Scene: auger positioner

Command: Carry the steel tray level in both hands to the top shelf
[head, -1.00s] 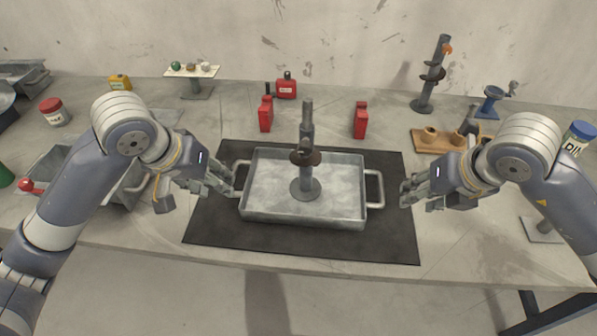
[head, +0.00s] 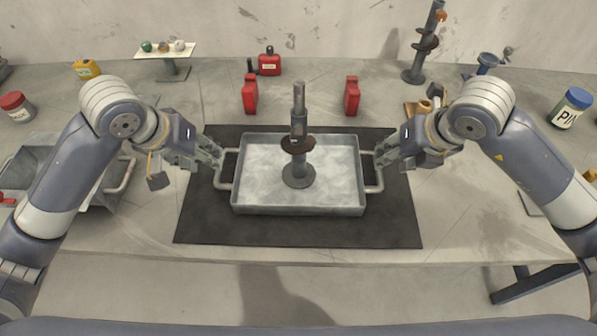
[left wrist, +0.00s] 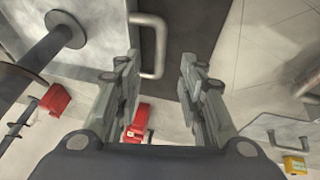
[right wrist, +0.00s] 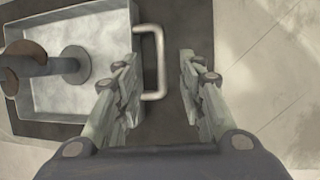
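The steel tray (head: 258,168) lies flat on a dark mat (head: 215,220) in the head view, with a bar handle at each short end. An upright auger post (head: 298,130) with a round base stands in it. My left gripper (head: 219,156) is open at the left handle (head: 222,178); in the left wrist view that handle (left wrist: 161,50) lies between the spread finger lines, near the tips. My right gripper (head: 379,160) is open at the right handle (head: 376,180); in the right wrist view this handle (right wrist: 160,65) shows between the spread fingers. Contact cannot be told.
Two red canisters (head: 250,95) (head: 352,96) stand behind the tray, with another red can (head: 268,62) farther back. A taller auger (head: 425,45) is at the back right. A metal bin (head: 95,195) lies left, a labelled jar (head: 571,108) right. The table's front strip is clear.

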